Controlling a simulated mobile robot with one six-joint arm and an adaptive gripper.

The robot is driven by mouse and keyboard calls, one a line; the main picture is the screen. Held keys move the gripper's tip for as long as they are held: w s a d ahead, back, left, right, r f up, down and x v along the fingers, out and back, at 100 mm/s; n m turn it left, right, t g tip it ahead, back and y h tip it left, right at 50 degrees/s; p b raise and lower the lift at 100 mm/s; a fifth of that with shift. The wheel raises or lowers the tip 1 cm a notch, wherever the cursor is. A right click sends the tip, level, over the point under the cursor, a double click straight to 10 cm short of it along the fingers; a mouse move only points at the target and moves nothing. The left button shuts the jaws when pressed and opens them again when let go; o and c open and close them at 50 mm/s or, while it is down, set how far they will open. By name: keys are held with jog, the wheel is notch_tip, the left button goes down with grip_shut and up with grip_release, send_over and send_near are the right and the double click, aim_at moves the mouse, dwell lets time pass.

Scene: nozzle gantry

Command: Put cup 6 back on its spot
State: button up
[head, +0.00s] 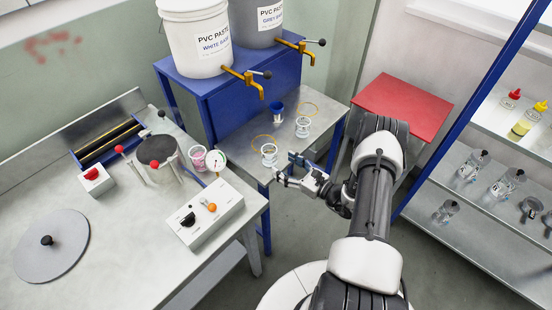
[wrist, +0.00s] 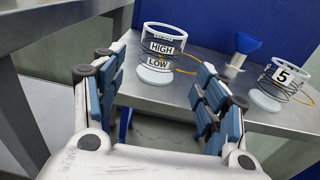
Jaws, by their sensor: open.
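A clear cup marked HIGH and LOW (wrist: 160,47) stands upright on the small metal table, just beyond my fingertips in the wrist view. It seems to be the nearer clear cup (head: 269,155) in the head view. Its number is not visible, so I cannot tell if it is cup 6. My gripper (head: 286,167) is open and empty, its fingers apart in the wrist view (wrist: 160,72), pointing at this cup without visibly holding it. A clear cup numbered 5 (wrist: 282,80) stands to the right; it also shows in the head view (head: 302,128).
A blue cup-like piece (head: 277,111) stands behind the clear cups. Yellow rings (head: 312,103) show on the table. Buckets with brass taps (head: 247,83) overhang from the blue stand. A pink-filled cup (head: 198,158) is on the left bench. A red-topped table (head: 403,105) stands right.

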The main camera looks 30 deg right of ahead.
jog(key=v, duration=0.6)
jog(key=s+a+r+n+g+y, duration=0.1)
jog(key=a+r+n+g+y, duration=0.2)
jog(key=a+r+n+g, duration=0.5)
jog(key=s+a+r+n+g+y, duration=0.1)
jog(key=a+r+n+g+y, duration=0.25)
jog(key=a+r+n, duration=0.7)
jog(key=s+a+r+n+g+h, duration=0.4)
jog(key=s+a+r+n+h, duration=0.15)
jog(key=s+r, duration=0.55)
jog(key=s+d+r+n+t+h, duration=0.3)
jog(key=s+r+n+t+h, duration=0.1)
jog(key=s+r+n+h, duration=0.3)
jog(key=shift+s+h+p, duration=0.4)
jog(key=shift+s, duration=0.95)
